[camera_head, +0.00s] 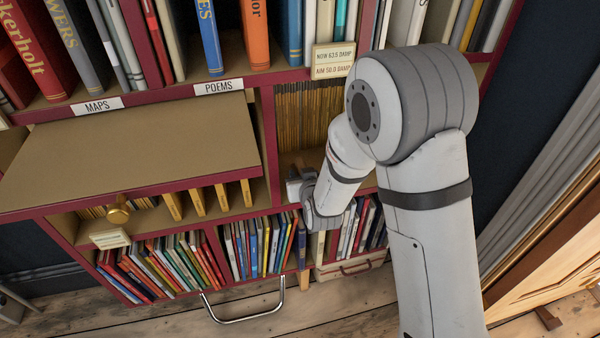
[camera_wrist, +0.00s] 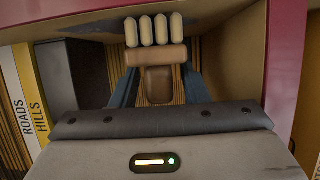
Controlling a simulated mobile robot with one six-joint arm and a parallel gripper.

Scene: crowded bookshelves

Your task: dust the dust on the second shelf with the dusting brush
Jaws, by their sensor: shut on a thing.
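My gripper (camera_wrist: 158,88) is shut on the dusting brush (camera_wrist: 143,56), which has a brown wooden body and several cream bristle tufts. In the wrist view the tufts point away from me into a tan shelf compartment. A grey dust-like patch (camera_wrist: 92,25) lies on the tan shelf surface at the top, left of the tufts, and continues to their right. I cannot tell whether the tufts touch it. In the head view my gripper is at the lower part of the middle compartment, mostly hidden by my arm; the brush is not clear there.
Red-framed shelves (camera_head: 268,130) surround the gripper. A tan board (camera_head: 130,150) with a brass knob (camera_head: 117,214) juts out at left. Packed books (camera_head: 262,245) fill the lower compartments. Dark and yellow spines (camera_wrist: 28,95) stand left of the gripper in the wrist view.

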